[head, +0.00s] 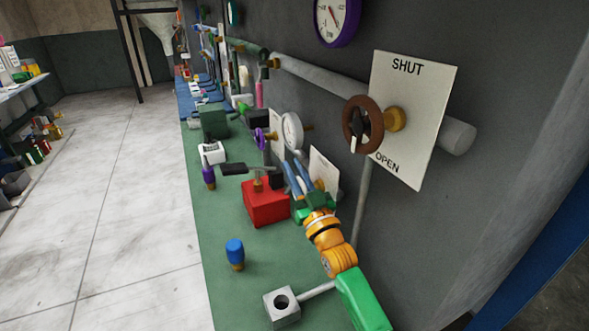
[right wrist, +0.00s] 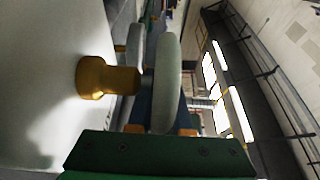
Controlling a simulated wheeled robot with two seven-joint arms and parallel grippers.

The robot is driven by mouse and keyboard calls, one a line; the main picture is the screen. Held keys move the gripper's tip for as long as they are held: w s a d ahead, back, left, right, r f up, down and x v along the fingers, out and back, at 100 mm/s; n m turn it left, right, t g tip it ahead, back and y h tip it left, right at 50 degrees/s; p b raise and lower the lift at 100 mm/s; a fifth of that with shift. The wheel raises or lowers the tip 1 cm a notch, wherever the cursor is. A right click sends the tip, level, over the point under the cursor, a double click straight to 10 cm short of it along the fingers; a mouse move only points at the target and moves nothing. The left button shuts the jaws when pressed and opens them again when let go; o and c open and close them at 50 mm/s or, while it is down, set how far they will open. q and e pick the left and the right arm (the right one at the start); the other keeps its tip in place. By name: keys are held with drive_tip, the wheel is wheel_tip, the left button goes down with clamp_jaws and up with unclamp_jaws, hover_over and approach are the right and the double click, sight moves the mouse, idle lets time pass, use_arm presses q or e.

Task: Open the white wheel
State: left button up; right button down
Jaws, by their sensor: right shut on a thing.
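The white wheel (head: 292,131) stands upright on a brass stem at the grey wall, in front of a pale plate (head: 276,130). In the right wrist view its pale rim (right wrist: 168,70) stands edge-on between my fingers, beside the brass stem (right wrist: 108,78). My right gripper (head: 294,164), with blue fingers and a green body, reaches up from below and is shut on the wheel's lower rim. The fingertips are partly hidden by the wheel in the wrist view. My left gripper is not in view.
A brown wheel (head: 362,125) sits before a SHUT/OPEN plate (head: 420,95) on the right. A red block (head: 265,203) and blue-capped knob (head: 235,251) stand on the green bench (head: 215,280). The floor at left is clear.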

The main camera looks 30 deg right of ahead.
drive_tip(key=g+p, duration=0.1)
drive_tip(key=p, duration=0.1)
drive_tip(key=g+p, duration=0.2)
drive_tip(key=p, duration=0.1)
drive_tip(key=w+g+p, duration=0.1)
drive_tip(key=p, duration=0.2)
drive_tip(key=shift+w+f, duration=0.1)
drive_tip(key=shift+f, duration=0.15)
wheel_tip(320, 180, down, 6)
drive_tip(key=g+y+p, duration=0.1)
drive_tip(key=g, duration=1.2)
drive_tip(key=shift+f+g, duration=0.15)
drive_tip(key=shift+g, duration=0.25)
drive_tip(key=c, duration=0.8)
unclamp_jaws()
drive_tip(key=shift+c, duration=0.2)
